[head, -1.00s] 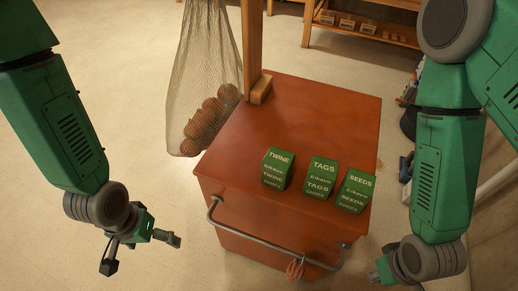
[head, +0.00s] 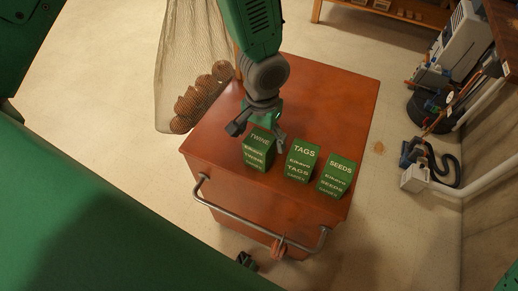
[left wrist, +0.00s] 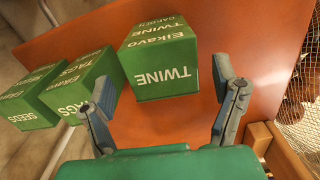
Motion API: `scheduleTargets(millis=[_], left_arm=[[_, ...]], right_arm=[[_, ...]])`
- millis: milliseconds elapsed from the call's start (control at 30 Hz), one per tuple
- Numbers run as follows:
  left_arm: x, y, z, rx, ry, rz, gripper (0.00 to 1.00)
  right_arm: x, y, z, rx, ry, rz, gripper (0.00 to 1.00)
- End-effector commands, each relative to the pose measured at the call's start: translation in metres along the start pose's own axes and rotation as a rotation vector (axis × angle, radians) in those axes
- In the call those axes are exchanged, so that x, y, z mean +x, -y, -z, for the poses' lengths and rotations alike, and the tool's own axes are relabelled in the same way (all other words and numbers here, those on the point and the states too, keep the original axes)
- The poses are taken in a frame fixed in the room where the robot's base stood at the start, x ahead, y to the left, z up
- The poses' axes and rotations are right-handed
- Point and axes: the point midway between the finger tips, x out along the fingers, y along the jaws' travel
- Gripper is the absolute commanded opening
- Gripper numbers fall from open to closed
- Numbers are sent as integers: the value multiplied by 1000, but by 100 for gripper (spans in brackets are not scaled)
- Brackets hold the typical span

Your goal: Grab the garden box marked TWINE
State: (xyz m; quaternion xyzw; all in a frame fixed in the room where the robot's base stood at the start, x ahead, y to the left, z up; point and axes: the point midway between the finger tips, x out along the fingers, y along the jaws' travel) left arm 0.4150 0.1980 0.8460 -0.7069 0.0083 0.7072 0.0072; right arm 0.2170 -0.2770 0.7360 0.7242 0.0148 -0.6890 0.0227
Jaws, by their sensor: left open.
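The green TWINE box (head: 257,155) stands upright at the left of three similar boxes on the red-brown cabinet top. In the left wrist view the TWINE box (left wrist: 160,62) appears upside down, ahead of my jaws. My left gripper (head: 266,132) is just behind and above it, open and empty. In the left wrist view its fingers (left wrist: 164,82) are spread to either side of the box; I cannot tell whether they reach down around it. One finger appears near the gap towards the TAGS box. A small dark part at the bottom edge may be my right gripper (head: 247,261), mostly hidden.
The TAGS box (head: 301,162) and SEEDS box (head: 336,176) stand to the right of TWINE. The cabinet (head: 330,95) has a front rail (head: 245,229). A net bag (head: 192,70) of brown round things hangs at left. The cabinet top behind the boxes is mostly clear.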

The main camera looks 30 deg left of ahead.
Motion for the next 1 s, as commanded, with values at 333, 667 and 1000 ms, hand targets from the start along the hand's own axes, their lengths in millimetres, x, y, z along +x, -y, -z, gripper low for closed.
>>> scheduleTargets(millis=[333,667,1000], left_arm=[[47,9,-3,0,4,-7,81],[54,6,-3,-1,1,-3,81],[54,6,-2,0,1,-4,28]], right_arm=[[3,-1,0,2,0,-1,0],[4,0,0,1,0,0,0],[4,-1,0,2,0,-1,0]])
